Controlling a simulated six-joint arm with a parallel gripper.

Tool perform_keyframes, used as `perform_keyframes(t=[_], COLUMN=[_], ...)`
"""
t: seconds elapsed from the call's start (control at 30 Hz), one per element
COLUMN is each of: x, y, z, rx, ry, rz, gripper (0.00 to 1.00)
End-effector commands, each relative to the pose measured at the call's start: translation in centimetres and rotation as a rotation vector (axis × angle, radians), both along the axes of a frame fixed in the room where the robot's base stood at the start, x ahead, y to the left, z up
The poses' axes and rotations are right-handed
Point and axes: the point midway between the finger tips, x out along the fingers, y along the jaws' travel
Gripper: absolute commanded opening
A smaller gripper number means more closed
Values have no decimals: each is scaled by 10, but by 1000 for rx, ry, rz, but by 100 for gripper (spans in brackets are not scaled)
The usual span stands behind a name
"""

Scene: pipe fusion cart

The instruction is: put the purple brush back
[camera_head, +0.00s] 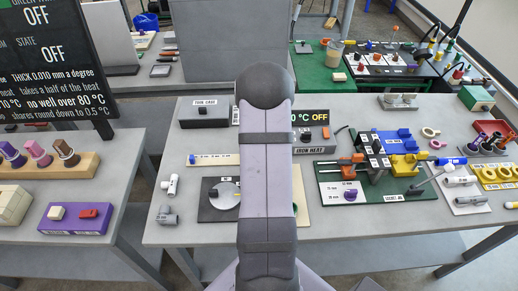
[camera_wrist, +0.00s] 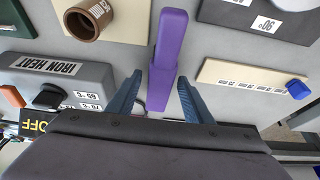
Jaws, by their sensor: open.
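In the wrist view a purple bar (camera_wrist: 168,40), which looks like the purple brush, shows between the two fingers of my gripper (camera_wrist: 160,77). The fingers are apart, with a visible gap on each side of the bar. Whether the brush stands or lies on the grey surface is hard to tell. In the head view my arm hides both the brush and my gripper.
In the head view a purple tray (camera_head: 75,226) with small blocks sits at left.

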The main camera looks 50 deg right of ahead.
Motion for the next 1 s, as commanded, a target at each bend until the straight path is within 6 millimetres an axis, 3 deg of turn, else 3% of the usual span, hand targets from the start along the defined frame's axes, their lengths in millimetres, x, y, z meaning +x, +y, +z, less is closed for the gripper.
perform_keyframes(t=[0.37, 1.0], x=[-5, -29], y=[5, 29], z=[22, 104], rx=[-3, -2], ry=[-3, -2], rz=[1, 0], gripper=[46, 46])
